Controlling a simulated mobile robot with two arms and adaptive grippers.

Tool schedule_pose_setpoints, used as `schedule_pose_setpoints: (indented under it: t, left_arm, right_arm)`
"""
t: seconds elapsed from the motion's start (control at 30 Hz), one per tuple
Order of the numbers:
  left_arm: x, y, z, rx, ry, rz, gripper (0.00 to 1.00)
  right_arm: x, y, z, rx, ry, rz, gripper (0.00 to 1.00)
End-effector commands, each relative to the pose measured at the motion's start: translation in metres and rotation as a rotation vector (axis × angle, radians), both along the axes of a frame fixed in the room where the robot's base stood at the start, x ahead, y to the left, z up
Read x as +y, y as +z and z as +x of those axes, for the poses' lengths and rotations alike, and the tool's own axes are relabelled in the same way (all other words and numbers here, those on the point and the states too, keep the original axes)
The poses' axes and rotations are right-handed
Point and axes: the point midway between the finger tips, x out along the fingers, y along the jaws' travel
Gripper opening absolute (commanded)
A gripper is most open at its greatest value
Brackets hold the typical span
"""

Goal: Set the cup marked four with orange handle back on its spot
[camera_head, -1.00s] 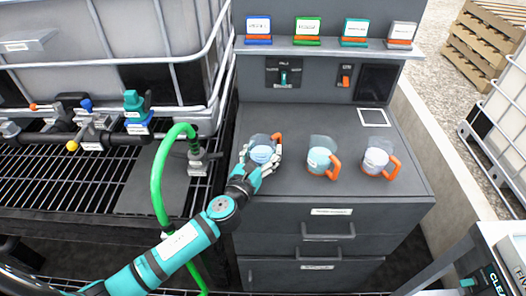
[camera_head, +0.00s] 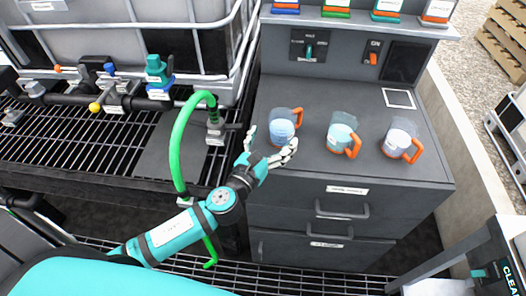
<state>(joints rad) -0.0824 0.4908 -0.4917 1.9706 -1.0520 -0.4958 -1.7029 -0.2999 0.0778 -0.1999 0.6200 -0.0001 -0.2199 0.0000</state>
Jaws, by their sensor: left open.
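Three clear cups with orange handles stand upright in a row on the grey cabinet top (camera_head: 330,96): a left cup (camera_head: 282,129), a middle cup (camera_head: 339,134) and a right cup (camera_head: 398,141). The left one holds blue, the middle one pale teal, the right one pale lilac. I cannot read a number on any cup. A white square outline (camera_head: 398,98) on the cabinet top, behind the right cup, is empty. My left gripper (camera_head: 271,140) is open at the near side of the left cup, its pale fingers spread, holding nothing. My right gripper is not in view.
A shelf (camera_head: 350,22) with several coloured label stands runs behind the cups. A green hose (camera_head: 177,145) arches close to my left arm. A tote with pipes and valves (camera_head: 155,75) stands at the left over a grating. Cabinet top is clear behind the cups.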

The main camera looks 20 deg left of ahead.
Motion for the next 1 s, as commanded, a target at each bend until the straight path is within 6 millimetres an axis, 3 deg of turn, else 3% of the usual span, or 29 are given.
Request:
schedule_pose_setpoints:
  t: [0.1, 0.3, 1.0]
  left_arm:
    - [0.003, -0.002, -0.025, 0.002, 0.000, 0.000, 0.91]
    - [0.006, -0.001, -0.050, 0.001, 0.001, 0.000, 0.91]
    - [0.010, 0.000, -0.057, 0.015, 0.024, -0.057, 0.91]
  right_arm:
    - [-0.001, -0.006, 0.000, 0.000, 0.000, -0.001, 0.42]
    - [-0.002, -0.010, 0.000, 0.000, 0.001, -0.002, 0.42]
    - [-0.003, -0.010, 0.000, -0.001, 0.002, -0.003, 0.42]
